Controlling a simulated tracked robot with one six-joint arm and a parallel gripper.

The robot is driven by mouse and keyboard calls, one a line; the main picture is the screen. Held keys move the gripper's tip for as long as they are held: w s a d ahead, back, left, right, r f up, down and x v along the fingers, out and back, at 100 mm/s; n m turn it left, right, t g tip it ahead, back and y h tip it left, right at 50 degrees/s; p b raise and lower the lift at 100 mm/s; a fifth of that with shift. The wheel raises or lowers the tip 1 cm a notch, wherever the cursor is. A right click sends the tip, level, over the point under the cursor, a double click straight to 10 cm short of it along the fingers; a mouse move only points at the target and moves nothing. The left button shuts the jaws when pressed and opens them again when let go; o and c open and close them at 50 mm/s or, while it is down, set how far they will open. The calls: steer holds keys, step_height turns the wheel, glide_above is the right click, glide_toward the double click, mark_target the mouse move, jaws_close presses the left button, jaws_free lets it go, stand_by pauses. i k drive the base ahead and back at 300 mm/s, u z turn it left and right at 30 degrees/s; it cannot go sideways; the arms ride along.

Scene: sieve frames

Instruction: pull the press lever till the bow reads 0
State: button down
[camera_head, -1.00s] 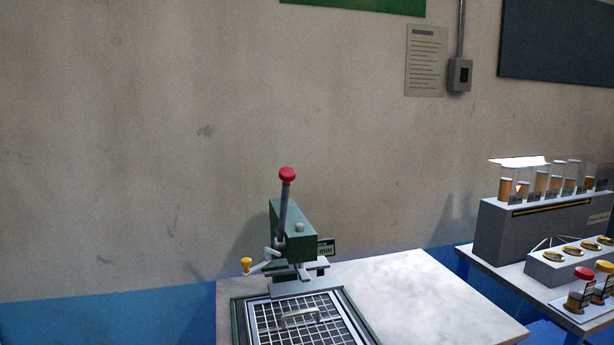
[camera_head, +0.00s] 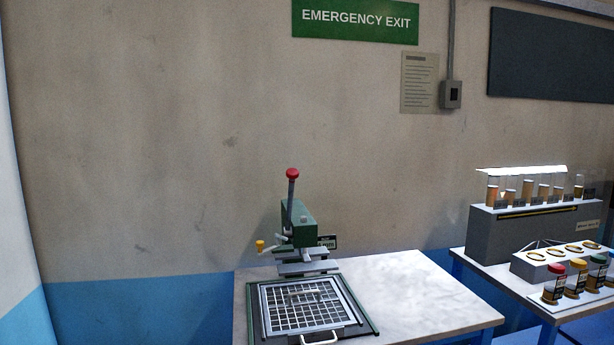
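The press (camera_head: 298,228) is a green body on the left part of the white table. Its lever (camera_head: 290,200) stands nearly upright and ends in a red knob (camera_head: 292,174). A small dark display (camera_head: 327,242) sits on the press's right side; its reading is too small to make out. A sieve frame with a square mesh (camera_head: 303,305) lies flat in front of the press, with a light handle (camera_head: 320,338) at its front edge. I cannot tell which part is the bow. My gripper is not in view.
A yellow-knobbed small handle (camera_head: 261,246) sticks out left of the press. The white table (camera_head: 420,290) is bare to the right. A second table at right holds a grey rack (camera_head: 520,230) of tubes and several capped jars (camera_head: 553,284). A wall stands behind.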

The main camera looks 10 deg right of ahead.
mark_target(292, 174)
steer(key=k, duration=0.7)
steer(key=z, duration=0.6)
steer(key=i, duration=1.6)
steer(key=z, duration=0.95)
